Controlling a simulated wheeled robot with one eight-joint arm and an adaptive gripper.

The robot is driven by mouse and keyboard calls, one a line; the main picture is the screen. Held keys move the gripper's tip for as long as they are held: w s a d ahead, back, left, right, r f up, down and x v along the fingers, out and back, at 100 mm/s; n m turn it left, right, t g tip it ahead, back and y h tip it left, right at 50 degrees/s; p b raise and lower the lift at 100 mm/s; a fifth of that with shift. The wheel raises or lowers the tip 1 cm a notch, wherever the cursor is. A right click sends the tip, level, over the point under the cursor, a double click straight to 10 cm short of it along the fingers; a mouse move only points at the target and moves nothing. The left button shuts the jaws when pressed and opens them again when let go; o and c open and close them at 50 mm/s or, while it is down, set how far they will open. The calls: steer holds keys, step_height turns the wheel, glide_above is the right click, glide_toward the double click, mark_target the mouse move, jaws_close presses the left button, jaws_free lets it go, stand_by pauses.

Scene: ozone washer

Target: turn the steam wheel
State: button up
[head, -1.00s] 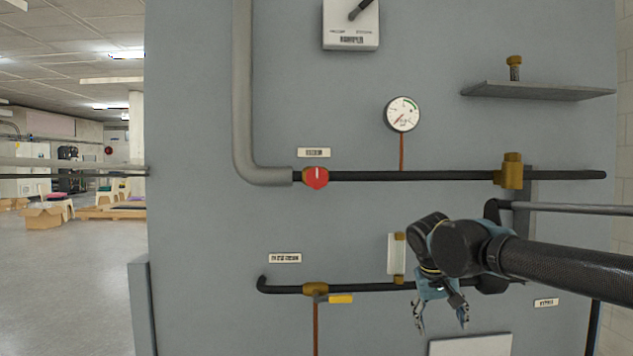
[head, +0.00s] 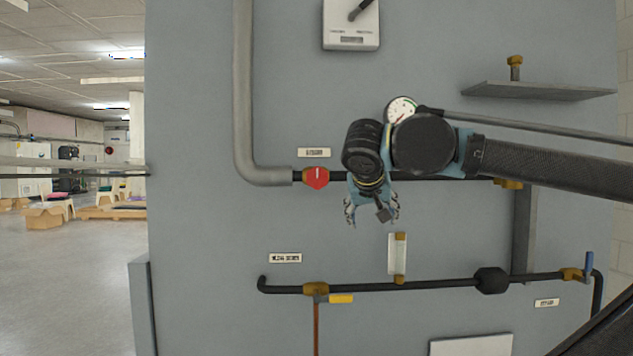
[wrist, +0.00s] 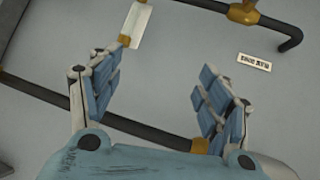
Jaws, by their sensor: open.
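No part is clearly marked as the steam wheel, as the labels are too small to read. A red round knob (head: 317,178) with a white mark sits on a brass fitting on the upper black pipe (head: 450,177). My gripper (head: 372,212) hangs just right of this knob and below it, pointing down, in front of the panel. In the wrist view my gripper (wrist: 160,85) has its blue-padded fingers spread with nothing between them. A brass fitting (wrist: 200,146) shows partly behind the right finger; the red knob is not visible there.
The lower pipe (head: 430,284) carries a yellow-handled valve (head: 340,299), a white sight plate (head: 397,253) and a blue handle (head: 589,263). A gauge (head: 401,108) is partly behind my arm. A shelf (head: 538,90) juts out at upper right. The panel's left side is clear.

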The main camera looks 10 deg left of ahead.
mark_target(318, 175)
steer(key=s+a+r+t+y, duration=0.1)
steer(key=s+a+r+y, duration=0.1)
steer(key=s+a+r, duration=0.4)
steer(key=s+a+r+t+y, duration=0.1)
steer(key=a+r+t+y, duration=0.2)
steer(key=r, duration=0.6)
steer(key=shift+g, duration=0.6)
steer(key=shift+a+x, duration=0.15)
steer(key=shift+x, duration=2.75)
steer(key=shift+a+x, duration=0.15)
steer(key=shift+x, duration=2.8)
steer(key=shift+a+x, duration=0.15)
steer(key=shift+x, duration=2.75)
steer(key=shift+s+f, duration=0.1)
steer(key=shift+s, duration=0.1)
steer(key=c, duration=1.1)
steer(key=shift+a, duration=0.2)
steer(key=shift+d, duration=0.1)
